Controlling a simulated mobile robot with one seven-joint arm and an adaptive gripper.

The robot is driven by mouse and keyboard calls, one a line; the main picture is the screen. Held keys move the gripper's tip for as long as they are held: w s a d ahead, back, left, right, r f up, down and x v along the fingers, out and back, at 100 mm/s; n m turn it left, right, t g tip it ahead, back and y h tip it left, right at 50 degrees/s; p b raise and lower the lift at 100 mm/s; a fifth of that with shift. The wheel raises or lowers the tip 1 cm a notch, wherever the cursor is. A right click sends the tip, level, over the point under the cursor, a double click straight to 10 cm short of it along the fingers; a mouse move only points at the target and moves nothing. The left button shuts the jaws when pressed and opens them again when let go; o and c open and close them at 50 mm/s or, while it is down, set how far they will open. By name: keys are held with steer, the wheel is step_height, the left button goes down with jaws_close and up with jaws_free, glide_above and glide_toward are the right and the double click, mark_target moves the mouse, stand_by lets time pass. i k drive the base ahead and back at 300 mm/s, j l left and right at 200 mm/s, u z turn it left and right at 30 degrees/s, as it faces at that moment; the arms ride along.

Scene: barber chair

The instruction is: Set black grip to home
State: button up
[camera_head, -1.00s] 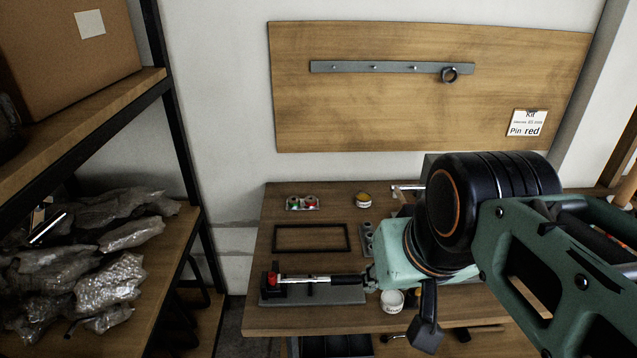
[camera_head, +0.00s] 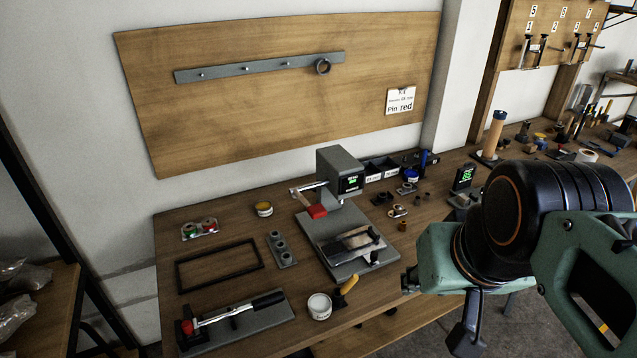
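The black grip (camera_head: 268,300) is the dark end of a silver lever on a grey base plate (camera_head: 250,322) at the lower left of the bench. The lever lies low, roughly along the plate, and a red knob (camera_head: 187,327) sits at its other end. My gripper (camera_head: 408,281) is to the right of the black grip, clearly apart from it, over the bench's front edge. It is small and dark here, so its fingers cannot be made out. No object shows in it.
A press-like station (camera_head: 340,215) with a red handle stands mid-bench. An empty black frame (camera_head: 218,266) lies behind the lever.

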mark_target(272, 300)
steer(key=j+z, duration=0.15)
steer(key=j+u, duration=0.6)
steer(key=j, duration=0.15)
steer(key=u, duration=0.3)
steer(key=j+z, duration=0.3)
steer(key=z, duration=0.25)
steer(key=i+l, duration=0.2)
steer(key=i+l+u, duration=0.15)
steer(key=l, duration=0.3)
steer(key=i, duration=0.05)
